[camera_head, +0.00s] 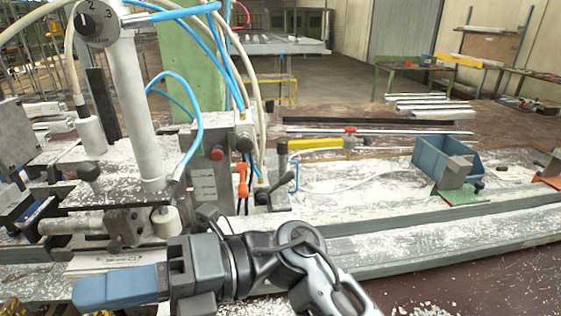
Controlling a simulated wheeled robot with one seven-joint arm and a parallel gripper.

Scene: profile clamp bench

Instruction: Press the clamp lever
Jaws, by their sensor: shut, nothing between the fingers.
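My gripper (90,292) is at the lower left, shut and empty, with its blue fingers pointing left. It is in front of the clamp machine, near the bench's front edge. A black lever (277,184) tilts up from a small grey block right of the machine's control box, above and behind my wrist. An orange-red handle (242,178) hangs just left of it. The frame does not settle which of these is the clamp lever. My gripper appears apart from both, to their lower left.
The machine's grey column (130,110) and blue hoses (199,115) stand above my gripper. A red knob (217,153) and a black knob (244,145) sit on the control box. A long profile rail (440,233) runs right. A blue bin (428,157) stands behind it. White chips litter the bench.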

